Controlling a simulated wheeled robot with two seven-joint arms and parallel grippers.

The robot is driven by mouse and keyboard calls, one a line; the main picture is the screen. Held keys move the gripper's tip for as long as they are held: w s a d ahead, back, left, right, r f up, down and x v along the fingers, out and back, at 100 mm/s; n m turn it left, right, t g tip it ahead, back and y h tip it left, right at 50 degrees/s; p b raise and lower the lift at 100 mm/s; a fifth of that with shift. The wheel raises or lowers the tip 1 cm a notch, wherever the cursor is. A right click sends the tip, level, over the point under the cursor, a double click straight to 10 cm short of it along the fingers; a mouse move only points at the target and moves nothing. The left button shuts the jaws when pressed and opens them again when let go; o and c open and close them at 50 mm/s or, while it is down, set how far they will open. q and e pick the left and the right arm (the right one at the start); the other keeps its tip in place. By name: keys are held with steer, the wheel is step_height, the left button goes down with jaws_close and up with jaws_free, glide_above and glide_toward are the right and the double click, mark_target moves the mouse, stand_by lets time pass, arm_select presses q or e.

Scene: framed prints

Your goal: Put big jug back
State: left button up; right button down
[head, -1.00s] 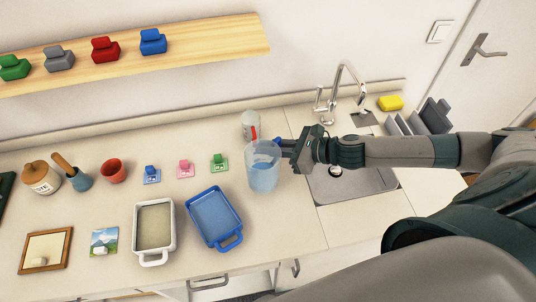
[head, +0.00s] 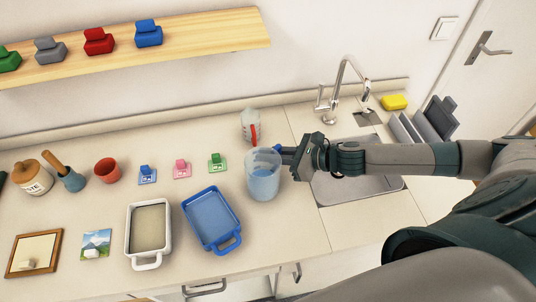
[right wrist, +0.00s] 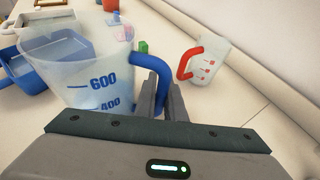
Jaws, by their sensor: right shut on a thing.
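The big jug (head: 263,178) is clear with a blue handle and stands upright on or just above the counter, between the blue tray and the sink; I cannot tell if it touches the counter. My left gripper is not in view.
The blue tray (head: 235,243) and a white tray (head: 129,238) lie to the left. Small blue, pink and green blocks on cards (head: 182,170) sit behind them. The sink (head: 350,190) and tap (head: 340,85) are to the right. A wooden shelf (head: 200,38) hangs above.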

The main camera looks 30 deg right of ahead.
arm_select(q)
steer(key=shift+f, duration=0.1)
arm_select(e)
steer(key=shift+f, duration=0.1)
steer(key=c, duration=1.8)
jaws_free()
steer(key=shift+f, duration=0.1)
steer(key=shift+c, duration=0.2)
